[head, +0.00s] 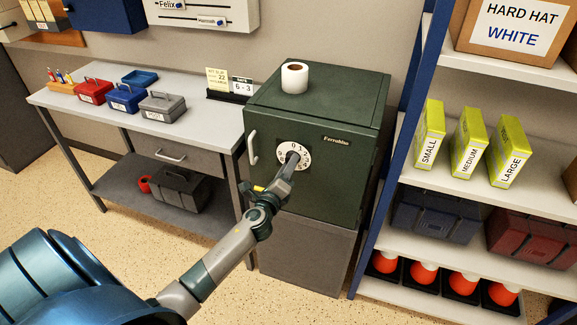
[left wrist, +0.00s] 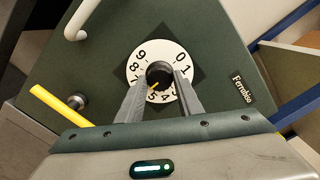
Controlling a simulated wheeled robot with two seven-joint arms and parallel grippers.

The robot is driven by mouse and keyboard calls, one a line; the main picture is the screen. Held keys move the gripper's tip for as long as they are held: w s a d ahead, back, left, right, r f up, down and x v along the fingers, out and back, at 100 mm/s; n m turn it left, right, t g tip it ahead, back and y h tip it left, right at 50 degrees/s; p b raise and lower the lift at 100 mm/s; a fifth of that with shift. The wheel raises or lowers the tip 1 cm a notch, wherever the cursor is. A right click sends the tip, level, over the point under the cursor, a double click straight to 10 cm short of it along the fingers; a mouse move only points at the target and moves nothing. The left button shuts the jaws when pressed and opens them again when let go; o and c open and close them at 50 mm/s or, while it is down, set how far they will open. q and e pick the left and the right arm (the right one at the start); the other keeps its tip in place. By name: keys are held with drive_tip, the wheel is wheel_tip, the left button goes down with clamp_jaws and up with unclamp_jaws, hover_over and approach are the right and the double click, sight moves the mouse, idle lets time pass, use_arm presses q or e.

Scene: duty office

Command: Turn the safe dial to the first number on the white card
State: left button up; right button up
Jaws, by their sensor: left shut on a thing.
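The safe (head: 330,170) is dark green with a white numbered dial (head: 284,148) on its door. In the left wrist view the dial (left wrist: 181,59) shows 0 and 1 at upper right and 9, 8, 7 down the left. My left gripper (head: 292,160) is shut on the dial's black knob (left wrist: 159,73), one finger on each side. The knob's yellow pointer (left wrist: 154,87) aims down-left, near 5 and the spot between 5 and 7, which a finger partly hides. The white card (head: 242,86) on the bench reads 6 - 3. My right gripper is not in view.
A pale door handle (head: 253,147) stands left of the dial. A white roll (head: 295,77) sits on the safe. A yellow card (head: 217,80) stands beside the white card. The bench (head: 205,127) with cash boxes is left; a shelf unit (head: 395,180) is close on the right.

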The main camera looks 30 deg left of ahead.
use_arm(q)
drive_tip(key=o, duration=1.1)
drive_tip(key=shift+c, duration=0.2)
drive_tip(key=b+v, duration=0.3)
drive_tip(key=v, duration=1.4)
drive_tip(key=shift+s+b, duration=0.2)
drive_tip(key=shift+b, duration=0.1)
drive_tip(key=shift+f, duration=0.1)
